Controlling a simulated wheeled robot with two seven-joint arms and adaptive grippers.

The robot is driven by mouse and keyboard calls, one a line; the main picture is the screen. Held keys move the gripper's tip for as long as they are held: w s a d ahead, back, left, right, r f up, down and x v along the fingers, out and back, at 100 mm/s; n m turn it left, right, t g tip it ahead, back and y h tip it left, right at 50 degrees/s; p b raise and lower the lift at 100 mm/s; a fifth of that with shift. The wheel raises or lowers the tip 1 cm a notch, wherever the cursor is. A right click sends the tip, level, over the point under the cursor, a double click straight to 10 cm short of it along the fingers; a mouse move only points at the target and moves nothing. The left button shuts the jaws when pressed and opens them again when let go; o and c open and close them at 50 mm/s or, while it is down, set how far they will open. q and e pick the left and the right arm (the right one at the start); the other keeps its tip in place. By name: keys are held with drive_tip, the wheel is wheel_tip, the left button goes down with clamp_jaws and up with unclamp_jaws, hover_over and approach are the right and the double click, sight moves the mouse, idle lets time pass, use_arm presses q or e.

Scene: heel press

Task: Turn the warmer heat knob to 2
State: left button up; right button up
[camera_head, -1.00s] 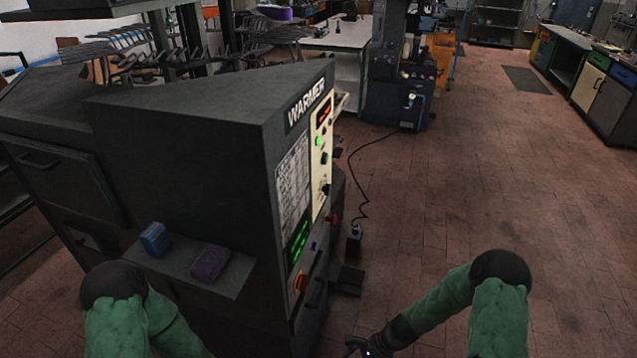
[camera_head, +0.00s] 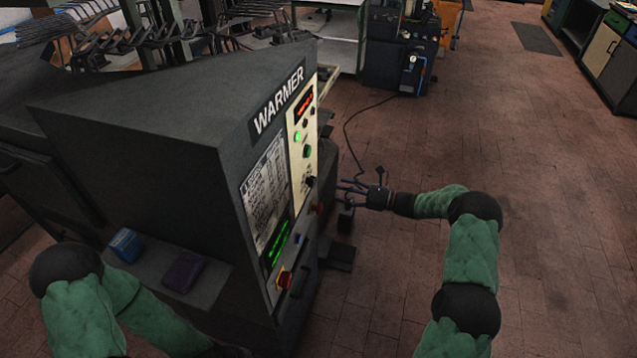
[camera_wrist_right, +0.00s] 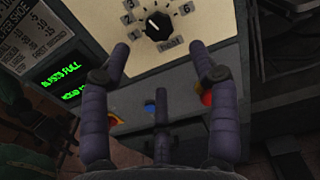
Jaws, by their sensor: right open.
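The warmer (camera_head: 170,150) is a dark cabinet with a cream control strip facing right. Its heat knob (camera_head: 310,182) is small and black, low on that strip. In the right wrist view the knob (camera_wrist_right: 158,25) sits at the top inside a printed number dial; its white mark appears to point up-left, but I cannot read the exact setting. My right gripper (camera_head: 346,190) is open and empty, just right of the knob and apart from it. Its spread fingers (camera_wrist_right: 171,52) are below the knob in the wrist view. My left gripper is out of view.
A red-and-yellow button (camera_head: 284,279) and a green display (camera_head: 277,243) are lower on the warmer. A blue block (camera_head: 125,245) and a purple block (camera_head: 184,271) lie on its side shelf. A black cable crosses the floor behind my right gripper. Floor to the right is clear.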

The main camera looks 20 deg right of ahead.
sight(314, 183)
drive_tip(key=x, duration=0.8)
drive_tip(key=shift+w+a+b, duration=0.1)
drive_tip(key=shift+w+b, duration=0.05)
drive_tip(key=shift+b, duration=0.2)
drive_tip(key=shift+c, duration=0.3)
drive_tip(key=c, duration=1.1)
